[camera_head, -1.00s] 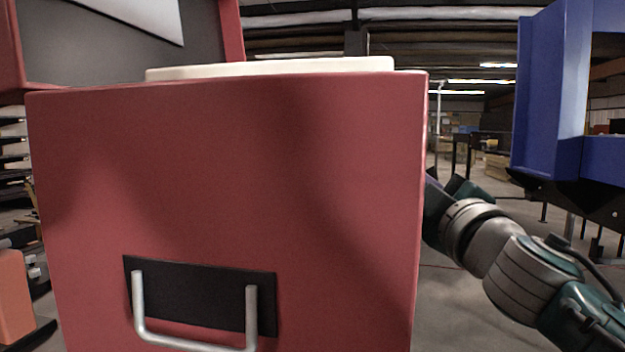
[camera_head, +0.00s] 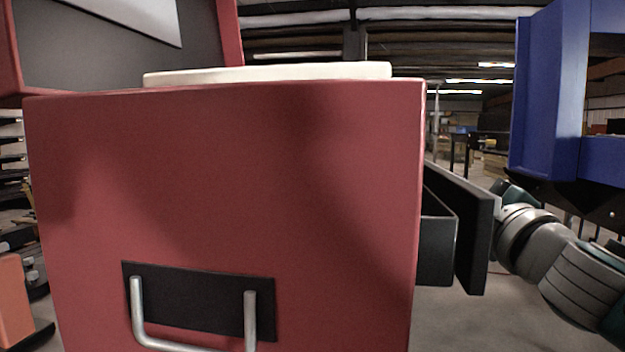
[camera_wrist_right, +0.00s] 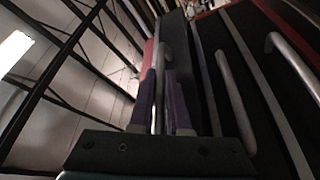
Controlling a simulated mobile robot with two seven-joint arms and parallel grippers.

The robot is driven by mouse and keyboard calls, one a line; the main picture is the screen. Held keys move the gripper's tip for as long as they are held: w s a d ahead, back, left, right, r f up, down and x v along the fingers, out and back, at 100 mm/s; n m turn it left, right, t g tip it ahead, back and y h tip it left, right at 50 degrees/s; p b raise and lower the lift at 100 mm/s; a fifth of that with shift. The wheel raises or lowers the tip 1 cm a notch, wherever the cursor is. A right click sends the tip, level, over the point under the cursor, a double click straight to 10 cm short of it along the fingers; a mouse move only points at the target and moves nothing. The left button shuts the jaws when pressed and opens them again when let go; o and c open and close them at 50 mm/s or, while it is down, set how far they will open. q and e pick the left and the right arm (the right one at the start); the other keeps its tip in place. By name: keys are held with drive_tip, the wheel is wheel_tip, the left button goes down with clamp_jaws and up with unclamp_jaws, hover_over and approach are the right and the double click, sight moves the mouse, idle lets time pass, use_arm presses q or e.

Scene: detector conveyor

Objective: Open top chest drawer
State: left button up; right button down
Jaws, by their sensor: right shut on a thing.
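The red chest (camera_head: 300,180) fills the middle of the head view, with one side face towards me. The black top drawer (camera_head: 437,245) stands partly out of its right side, and its dark front panel (camera_head: 475,235) is clear of the body. My right arm reaches this panel from the right; its gripper is hidden behind the panel there. In the right wrist view my right gripper (camera_wrist_right: 161,85) has its purple fingers shut on the metal handle of the top drawer (camera_wrist_right: 160,55). My left gripper is not in view.
Lower drawers with metal handles (camera_wrist_right: 236,100) lie beside the gripper in the right wrist view. A metal side handle (camera_head: 192,340) is fixed on the chest's near face. A blue structure (camera_head: 550,95) stands at the right. Open floor shows around my right arm.

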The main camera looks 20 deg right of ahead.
drive_tip(key=s+d, duration=0.7)
drive_tip(key=d, duration=0.5)
drive_tip(key=shift+s+d, duration=0.35)
drive_tip(key=shift+s, duration=0.05)
drive_tip(key=c, duration=1.2)
unclamp_jaws()
drive_tip(key=shift+o, duration=0.2)
drive_tip(key=v, duration=1)
drive_tip(key=shift+w, duration=0.1)
